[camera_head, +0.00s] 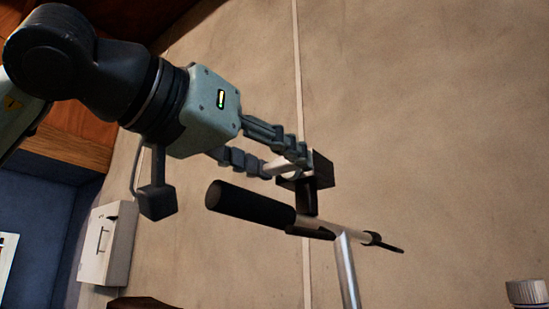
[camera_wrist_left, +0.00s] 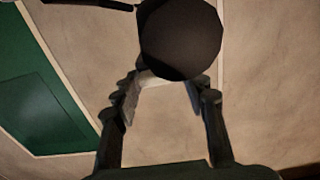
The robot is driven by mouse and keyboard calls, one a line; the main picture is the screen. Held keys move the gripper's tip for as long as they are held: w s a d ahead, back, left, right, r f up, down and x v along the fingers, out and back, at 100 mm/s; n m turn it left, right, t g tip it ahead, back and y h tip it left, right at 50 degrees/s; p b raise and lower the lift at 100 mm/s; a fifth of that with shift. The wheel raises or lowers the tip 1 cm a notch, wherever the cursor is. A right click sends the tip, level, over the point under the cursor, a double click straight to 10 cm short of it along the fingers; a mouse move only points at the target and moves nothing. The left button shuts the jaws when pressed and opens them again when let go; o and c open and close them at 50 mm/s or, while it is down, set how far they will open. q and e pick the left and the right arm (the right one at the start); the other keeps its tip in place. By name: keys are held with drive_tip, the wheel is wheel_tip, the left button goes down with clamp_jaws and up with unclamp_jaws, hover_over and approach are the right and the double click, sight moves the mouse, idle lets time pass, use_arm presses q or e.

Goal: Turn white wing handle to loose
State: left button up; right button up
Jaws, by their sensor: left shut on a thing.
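The white wing handle (camera_head: 275,168) sticks out from a black clamp block (camera_head: 320,172) in the head view. My left gripper (camera_head: 283,162) comes in from the upper left and is shut on the handle, one finger on each side. In the left wrist view, a pale piece of the handle (camera_wrist_left: 158,80) shows between the fingers of the left gripper (camera_wrist_left: 163,95). The rest of it is hidden behind a large dark round end. My right gripper is in neither view.
A rod with a thick black grip (camera_head: 250,205) passes just below the clamp, close under my left gripper. A metal post (camera_head: 347,272) stands beneath it. A white box (camera_head: 107,243) is at the lower left and a capped bottle (camera_head: 527,292) at the lower right.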

use_arm(q)
drive_tip(key=shift+n, duration=0.3)
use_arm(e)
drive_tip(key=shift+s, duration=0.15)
use_arm(q)
drive_tip(key=shift+n+b, duration=0.3)
drive_tip(key=shift+n, duration=0.3)
drive_tip(key=n+b, duration=0.2)
drive_tip(key=n, duration=0.1)
drive_tip(key=shift+a, duration=0.1)
drive_tip(key=shift+n+b, duration=0.3)
drive_tip(key=shift+n, duration=0.9)
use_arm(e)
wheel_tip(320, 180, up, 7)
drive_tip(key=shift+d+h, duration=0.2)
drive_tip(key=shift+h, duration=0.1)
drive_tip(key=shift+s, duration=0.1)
use_arm(q)
drive_tip(key=o, duration=1.2)
drive_tip(key=shift+c, duration=0.2)
drive_tip(key=v, duration=1.2)
